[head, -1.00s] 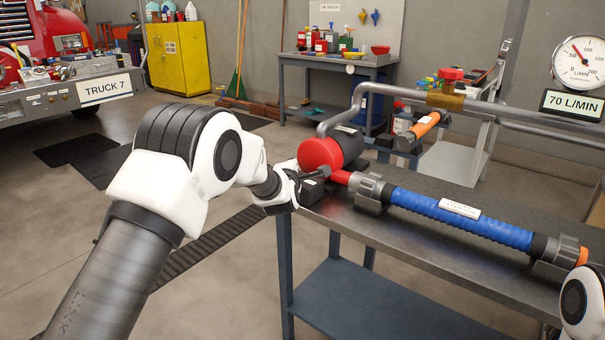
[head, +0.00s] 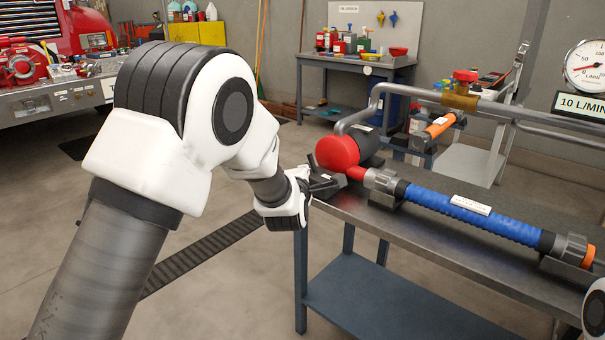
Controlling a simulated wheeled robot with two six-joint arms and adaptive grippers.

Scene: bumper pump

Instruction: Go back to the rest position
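My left gripper (head: 328,181) is at the near left corner of the metal bench (head: 400,232). Its dark fingers look spread and empty, apart from the red-capped black cylinder (head: 338,152) and the red nozzle end (head: 356,173) beside them. The blue hose section (head: 460,208) lies on the bench, held in grey clamps at both ends. Its right end has an orange tip.
A grey pipe (head: 405,92) runs over the back of the bench. A gauge (head: 588,66) above a sign reading 10 L/MIN (head: 582,104) stands at the right. Open floor lies left of the bench. A red truck and a yellow cabinet stand behind my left arm.

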